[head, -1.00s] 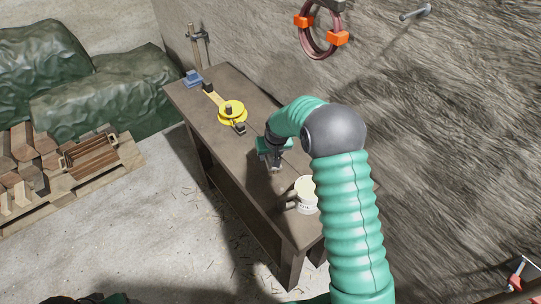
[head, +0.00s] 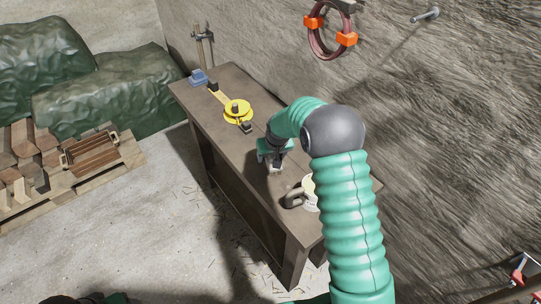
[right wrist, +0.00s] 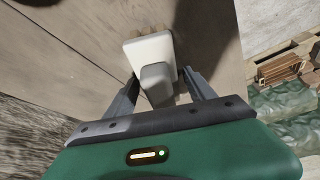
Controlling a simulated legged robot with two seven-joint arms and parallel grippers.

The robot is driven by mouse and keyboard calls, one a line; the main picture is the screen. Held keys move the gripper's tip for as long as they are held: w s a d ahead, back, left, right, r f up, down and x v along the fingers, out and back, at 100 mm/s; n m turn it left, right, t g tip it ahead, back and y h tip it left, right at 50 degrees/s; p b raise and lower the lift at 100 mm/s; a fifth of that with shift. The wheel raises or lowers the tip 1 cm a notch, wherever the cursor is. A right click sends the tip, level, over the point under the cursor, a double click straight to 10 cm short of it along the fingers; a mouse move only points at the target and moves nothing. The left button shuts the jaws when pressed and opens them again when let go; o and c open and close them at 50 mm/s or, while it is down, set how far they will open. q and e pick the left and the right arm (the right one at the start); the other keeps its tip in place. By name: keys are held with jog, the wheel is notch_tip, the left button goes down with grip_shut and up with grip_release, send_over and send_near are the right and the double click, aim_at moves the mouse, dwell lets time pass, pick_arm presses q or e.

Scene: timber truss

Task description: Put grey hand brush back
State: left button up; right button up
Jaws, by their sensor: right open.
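The grey hand brush (right wrist: 150,50) shows in the right wrist view as a pale block with a grey handle part and bristles at its far edge. It lies on the wooden bench (right wrist: 75,35). My right gripper (right wrist: 160,77) is open, with one finger on each side of the grey part; I cannot tell whether they touch it. In the head view my right gripper (head: 275,160) is low over the bench top (head: 225,135), with a small pale bit of the brush (head: 275,169) showing below it. My left gripper is not in view.
A white container (head: 309,192) with a handle stands near the bench's front, partly behind my arm. A yellow round tool (head: 238,111) and a blue item (head: 198,77) lie farther back. A rough wall borders the right; a timber pallet (head: 85,180) is left.

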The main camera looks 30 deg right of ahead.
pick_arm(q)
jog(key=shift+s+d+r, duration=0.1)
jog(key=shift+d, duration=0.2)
pick_arm(e)
jog(key=shift+s+d+f, duration=0.1)
jog(key=shift+s+d, duration=0.05)
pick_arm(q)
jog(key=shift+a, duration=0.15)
pick_arm(e)
jog(key=shift+r, duration=0.45)
jog(key=p+v, duration=0.1)
jog(key=v, duration=1)
jog(key=shift+r, duration=0.1)
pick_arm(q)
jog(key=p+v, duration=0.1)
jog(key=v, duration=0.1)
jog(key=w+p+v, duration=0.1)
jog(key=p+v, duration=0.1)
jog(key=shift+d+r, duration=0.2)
pick_arm(e)
jog(key=s+a+n+g, duration=0.1)
jog(key=s+a, duration=0.6)
jog(key=s, duration=0.3)
jog(key=s+a+f+n+y, duration=0.1)
jog(key=s+a+n, duration=0.1)
jog(key=s+a, duration=0.6)
jog(key=s, duration=0.3)
jog(key=shift+a+f+n+g, duration=0.25)
jog(key=shift+a+n+g, duration=0.05)
jog(key=shift+g, duration=0.1)
